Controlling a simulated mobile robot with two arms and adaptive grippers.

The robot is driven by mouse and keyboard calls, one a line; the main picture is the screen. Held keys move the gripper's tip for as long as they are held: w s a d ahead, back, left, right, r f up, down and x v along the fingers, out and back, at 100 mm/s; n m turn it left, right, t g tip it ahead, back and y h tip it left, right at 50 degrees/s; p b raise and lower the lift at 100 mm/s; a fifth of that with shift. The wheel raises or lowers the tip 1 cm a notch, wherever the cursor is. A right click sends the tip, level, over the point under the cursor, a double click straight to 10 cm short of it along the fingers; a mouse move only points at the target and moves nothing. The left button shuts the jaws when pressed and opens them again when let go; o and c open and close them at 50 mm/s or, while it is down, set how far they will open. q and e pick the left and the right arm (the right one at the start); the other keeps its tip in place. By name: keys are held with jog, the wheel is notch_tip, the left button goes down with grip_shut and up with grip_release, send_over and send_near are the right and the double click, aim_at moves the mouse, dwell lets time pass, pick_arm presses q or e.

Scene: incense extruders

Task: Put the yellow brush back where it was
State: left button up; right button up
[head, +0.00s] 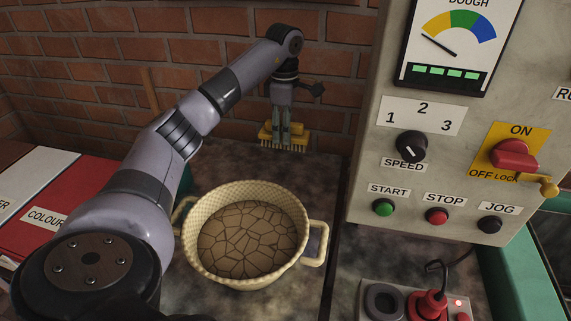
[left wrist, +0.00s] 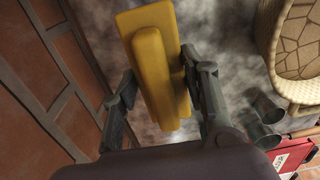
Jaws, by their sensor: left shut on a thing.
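The yellow brush (head: 284,137) is in my left gripper (head: 285,128), in front of the brick wall at the back of the worktop. Its pale bristles point down in the head view. In the left wrist view the brush (left wrist: 158,70) lies between the two fingers of the left gripper (left wrist: 163,90), which are shut on it. I cannot tell whether the bristles touch the worktop. My right gripper is not in view.
A cream two-handled basket (head: 190,245) with a cracked brown filling stands in front of the brush. A grey control panel (head: 440,180) rises at right. A red box marked COLOUR (head: 75,205) is at left. Bare worktop (head: 225,160) lies between basket and wall.

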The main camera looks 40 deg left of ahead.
pick_arm(q)
notch_tip(320, 180, down, 12)
jog(key=shift+r, duration=0.25)
jog(key=shift+f, duration=0.1)
jog(key=o, duration=1.2)
notch_tip(320, 180, up, 12)
jog(key=shift+w+r, duration=0.1)
jog(key=shift+r, duration=0.05)
dwell(0.4)
